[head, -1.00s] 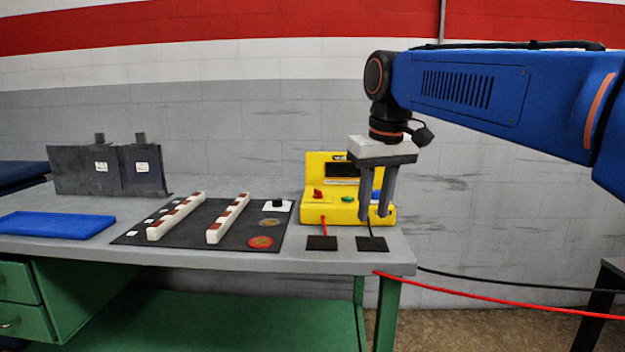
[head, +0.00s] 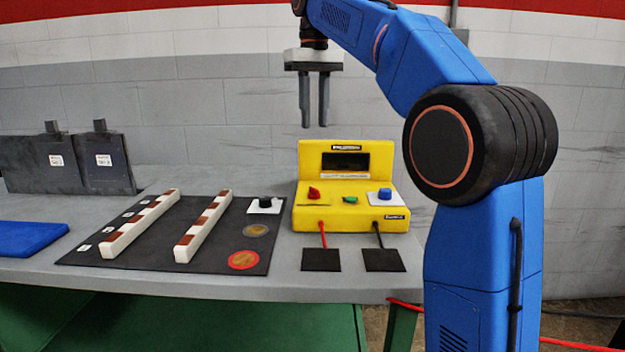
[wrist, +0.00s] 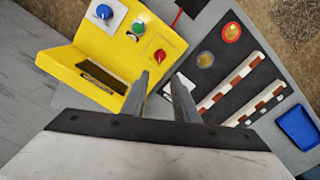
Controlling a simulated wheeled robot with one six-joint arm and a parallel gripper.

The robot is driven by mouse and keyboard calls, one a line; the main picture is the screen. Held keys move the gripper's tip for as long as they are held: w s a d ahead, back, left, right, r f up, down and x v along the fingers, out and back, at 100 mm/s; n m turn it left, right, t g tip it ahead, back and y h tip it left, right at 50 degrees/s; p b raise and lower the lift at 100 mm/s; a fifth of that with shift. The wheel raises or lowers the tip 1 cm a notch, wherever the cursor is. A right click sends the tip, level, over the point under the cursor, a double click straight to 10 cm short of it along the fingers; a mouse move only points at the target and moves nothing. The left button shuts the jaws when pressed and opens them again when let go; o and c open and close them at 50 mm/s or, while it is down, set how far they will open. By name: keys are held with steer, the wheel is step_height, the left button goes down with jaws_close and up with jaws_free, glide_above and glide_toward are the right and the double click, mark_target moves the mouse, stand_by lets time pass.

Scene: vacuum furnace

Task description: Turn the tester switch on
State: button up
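The yellow tester (head: 350,208) stands on the grey bench, with a dark display (head: 345,162) on its raised back. Its front face carries a red knob (head: 313,192), a small green button (head: 350,200) and a blue knob (head: 385,194) on a white plate. In the wrist view the tester (wrist: 95,50) is at upper left, with the blue knob (wrist: 104,12), green button (wrist: 138,28) and red knob (wrist: 160,56). My gripper (head: 314,120) hangs above the tester's back left part, pointing down, with a gap between its fingers, empty. Its fingers (wrist: 160,88) also show in the wrist view.
Left of the tester lies a dark mat (head: 222,262) with two white-and-brown strips, a black knob (head: 265,202) and two discs. Red and black leads run to black pads (head: 321,260) at the front. A blue tray (head: 30,238) and dark panels (head: 70,165) are further left.

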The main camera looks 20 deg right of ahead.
mark_target(314, 188)
step_height(314, 188, down, 17)
steer(key=shift+s, duration=0.1)
stand_by(0.5)
jaws_close()
